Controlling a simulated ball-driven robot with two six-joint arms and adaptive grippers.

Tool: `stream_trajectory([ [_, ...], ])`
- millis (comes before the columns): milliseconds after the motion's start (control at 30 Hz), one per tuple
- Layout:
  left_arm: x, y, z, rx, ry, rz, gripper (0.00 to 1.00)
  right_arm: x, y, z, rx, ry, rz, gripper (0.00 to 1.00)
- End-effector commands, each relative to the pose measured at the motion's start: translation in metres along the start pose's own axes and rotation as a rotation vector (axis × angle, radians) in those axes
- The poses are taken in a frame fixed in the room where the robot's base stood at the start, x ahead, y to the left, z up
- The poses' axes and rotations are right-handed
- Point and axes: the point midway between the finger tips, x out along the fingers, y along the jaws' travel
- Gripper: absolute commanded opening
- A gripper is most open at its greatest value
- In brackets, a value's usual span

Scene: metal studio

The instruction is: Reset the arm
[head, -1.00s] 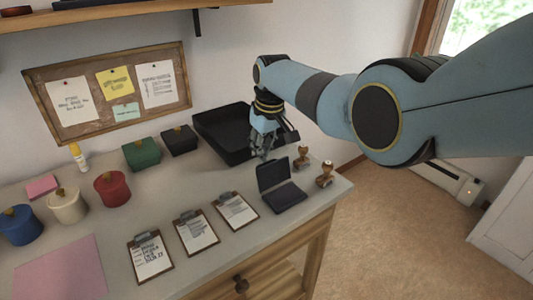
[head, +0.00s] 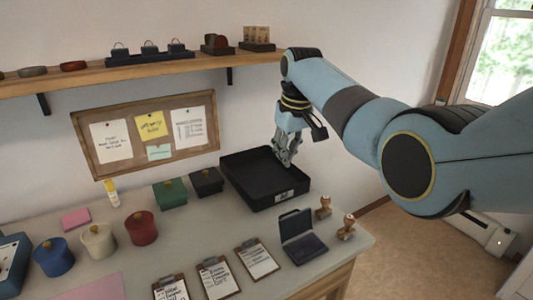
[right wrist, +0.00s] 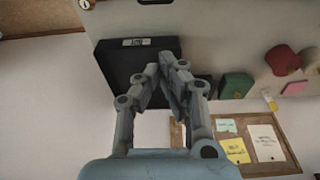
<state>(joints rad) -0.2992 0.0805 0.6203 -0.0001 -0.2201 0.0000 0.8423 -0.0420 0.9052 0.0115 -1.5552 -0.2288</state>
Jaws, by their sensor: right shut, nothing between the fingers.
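My right gripper (head: 284,158) hangs above the black tray (head: 290,196) at the back right of the desk. Its fingers are together and hold nothing. In the right wrist view the shut fingers (right wrist: 170,62) lie in front of the black tray (right wrist: 112,62), which looks empty. My right arm reaches in from the right of the head view. My left gripper shows in neither view.
An open black ink pad case (head: 300,240) and two wooden stamps (head: 346,227) stand near the desk's right end. Clipboards (head: 258,262) lie along the front. Green (head: 170,193) and black (head: 207,182) boxes stand left of the tray. A shelf (head: 150,72) runs above.

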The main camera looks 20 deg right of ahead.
Motion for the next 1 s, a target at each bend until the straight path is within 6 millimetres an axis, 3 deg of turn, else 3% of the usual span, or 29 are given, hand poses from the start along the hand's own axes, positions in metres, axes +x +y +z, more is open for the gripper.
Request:
stream_trajectory([
  [133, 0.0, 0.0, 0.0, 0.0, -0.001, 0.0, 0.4, 0.006, 0.001, 0.009, 0.008, 0.0, 0.003, 0.0],
  [267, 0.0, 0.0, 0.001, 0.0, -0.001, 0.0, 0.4, 0.034, 0.005, 0.052, 0.043, 0.005, 0.018, 0.0],
  [400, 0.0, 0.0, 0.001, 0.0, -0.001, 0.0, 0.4, 0.062, 0.008, 0.135, 0.097, 0.022, 0.054, 0.0],
  [500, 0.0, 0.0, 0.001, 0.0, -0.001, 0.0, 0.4, 0.067, 0.004, 0.201, 0.126, 0.036, 0.082, 0.0],
  [600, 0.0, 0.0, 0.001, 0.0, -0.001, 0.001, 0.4, 0.058, -0.003, 0.26, 0.145, 0.052, 0.105, 0.0],
  [700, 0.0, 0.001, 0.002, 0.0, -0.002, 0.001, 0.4, 0.044, -0.011, 0.302, 0.153, 0.064, 0.119, 0.0],
  [1000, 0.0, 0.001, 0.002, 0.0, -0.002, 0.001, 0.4, -0.001, -0.031, 0.379, 0.161, 0.09, 0.138, 0.0],
])
